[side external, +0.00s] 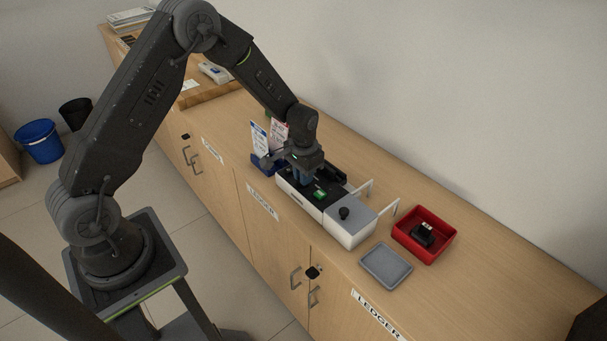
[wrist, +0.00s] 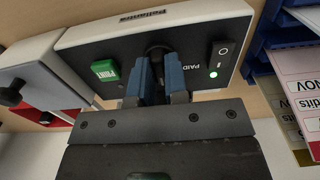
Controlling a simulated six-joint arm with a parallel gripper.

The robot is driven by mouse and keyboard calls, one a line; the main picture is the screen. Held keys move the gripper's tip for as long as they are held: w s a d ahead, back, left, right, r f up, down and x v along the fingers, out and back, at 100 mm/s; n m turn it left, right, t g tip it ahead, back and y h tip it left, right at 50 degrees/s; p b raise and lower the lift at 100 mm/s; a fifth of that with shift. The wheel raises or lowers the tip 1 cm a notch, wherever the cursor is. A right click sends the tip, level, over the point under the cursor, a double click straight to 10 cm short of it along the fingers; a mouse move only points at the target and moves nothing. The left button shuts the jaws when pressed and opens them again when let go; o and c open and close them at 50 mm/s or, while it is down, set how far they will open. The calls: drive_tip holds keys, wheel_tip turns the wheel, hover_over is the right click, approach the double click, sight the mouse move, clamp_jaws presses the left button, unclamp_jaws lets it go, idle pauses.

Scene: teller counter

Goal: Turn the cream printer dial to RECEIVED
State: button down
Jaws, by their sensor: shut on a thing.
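The cream printer (side external: 347,237) stands on the wooden counter, with a black top panel; it also shows in the wrist view (wrist: 85,38). The panel carries a green button (wrist: 105,70), a dark rocker switch (wrist: 221,55) beside a lit green lamp, and the printed word PAID. My gripper (wrist: 163,72) points at the panel and is shut on the dark dial (wrist: 157,48) between the button and the switch. The fingers hide most of the dial, so its pointer cannot be read. The word RECEIVED is not visible. In the side view my gripper (side external: 303,178) is over the printer.
A grey section with a black knob (side external: 344,213) is at the printer's near end. A red tray (side external: 441,253) holding a dark object and a grey tray (side external: 386,266) lie to the right. A blue holder (side external: 264,166) with upright cards stands close to the left of my gripper.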

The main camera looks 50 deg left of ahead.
drive_tip(key=c, duration=1.1)
unclamp_jaws()
drive_tip(key=shift+c, duration=0.2)
wheel_tip(320, 180, up, 14)
drive_tip(key=s+d+r+t, duration=0.3)
drive_tip(key=s+d+r, duration=0.1)
drive_tip(key=s+r, duration=0.85)
drive_tip(key=s+d+r+t, duration=0.2)
drive_tip(key=s, duration=1)
drive_tip(key=shift+s+d+t, duration=0.25)
drive_tip(key=shift+d+t, duration=0.05)
